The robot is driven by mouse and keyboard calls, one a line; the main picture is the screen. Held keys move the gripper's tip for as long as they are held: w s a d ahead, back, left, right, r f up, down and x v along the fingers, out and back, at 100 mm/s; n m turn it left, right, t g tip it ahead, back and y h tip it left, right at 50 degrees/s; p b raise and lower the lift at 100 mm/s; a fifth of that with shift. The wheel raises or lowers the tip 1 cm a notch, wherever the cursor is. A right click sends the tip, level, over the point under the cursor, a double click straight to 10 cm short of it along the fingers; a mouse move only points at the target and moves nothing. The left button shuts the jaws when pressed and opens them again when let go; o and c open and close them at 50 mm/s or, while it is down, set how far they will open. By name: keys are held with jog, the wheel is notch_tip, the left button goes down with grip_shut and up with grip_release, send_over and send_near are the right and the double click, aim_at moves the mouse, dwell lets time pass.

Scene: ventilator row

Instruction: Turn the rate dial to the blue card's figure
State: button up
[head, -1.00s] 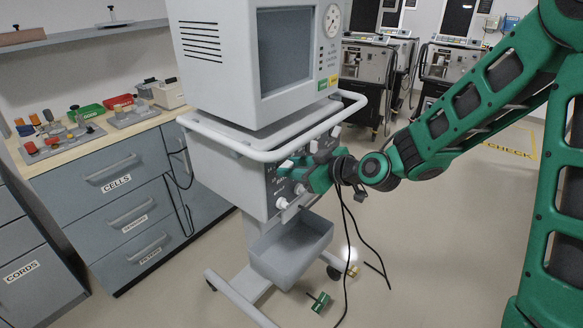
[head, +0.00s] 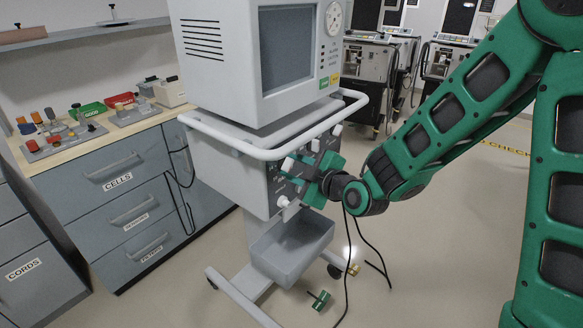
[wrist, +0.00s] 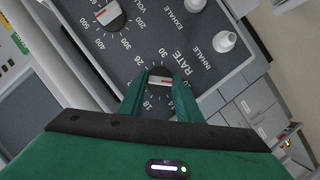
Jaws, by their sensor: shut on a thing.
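The ventilator (head: 236,178) stands in the middle of the head view, with its dials on the front panel. The rate dial (wrist: 161,82) shows in the wrist view as a dark round knob with a pale and red bar, beside the RATE lettering. My gripper (wrist: 158,90) has its two green fingers on either side of this knob and is shut on it. Figures such as 26, 18 and 14 show around the dial; the fingers hide part of its scale. In the head view my gripper (head: 304,178) is at the panel. I cannot make out a blue card.
The volume dial (wrist: 108,14) and white ports (wrist: 224,41) sit close to my fingers. A grey tray (head: 292,252) hangs below the panel. A green object (head: 318,300) and black cables lie on the floor. A drawer counter (head: 120,180) stands at left.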

jog(key=shift+d+f, duration=0.15)
jog(key=o, duration=1)
jog(key=shift+o, duration=0.2)
